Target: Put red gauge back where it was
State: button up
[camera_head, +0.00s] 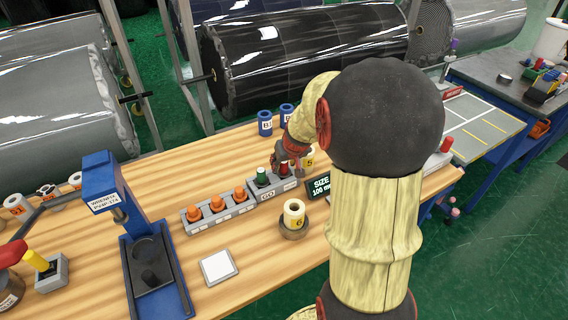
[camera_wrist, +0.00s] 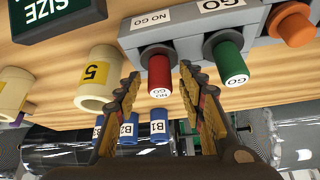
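The red gauge (camera_wrist: 159,76), with a no-go label on its end, sits in the hole of the grey holder (camera_wrist: 226,18) marked NO GO. The green gauge (camera_wrist: 229,62) sits beside it in the GO hole. My gripper (camera_wrist: 159,84) is open, its fingertips apart on either side of the red gauge's end, with visible gaps. In the head view my gripper (camera_head: 285,163) is over the right end of the holder and largely hides the red gauge. The green gauge (camera_head: 262,175) shows just left of it.
Orange gauges (camera_head: 217,203) stand in a neighbouring grey block to the left. A cream roll marked 6 (camera_head: 293,214) stands in front, near the SIZE sign (camera_head: 320,187). Blue rolls (camera_head: 265,123) stand behind. A cream roll marked 5 (camera_wrist: 98,78) is close by.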

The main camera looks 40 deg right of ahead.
jog(key=p+v, duration=0.3)
jog(key=v, duration=0.8)
jog(key=s+a+r+n+y, duration=0.15)
jog(key=a+r, duration=0.25)
jog(key=a, duration=0.5)
jog(key=s+a+r+n, duration=0.1)
jog(key=s+a+r, duration=0.2)
jog(key=a, duration=0.6)
jog(key=s+a+r+n, duration=0.1)
jog(key=s+a+n, duration=0.1)
jog(key=s+a, duration=0.9)
jog(key=shift+s+r+y, duration=0.2)
jog(key=shift+s+y, duration=0.1)
jog(key=shift+y, duration=0.15)
jog(key=shift+d, duration=0.2)
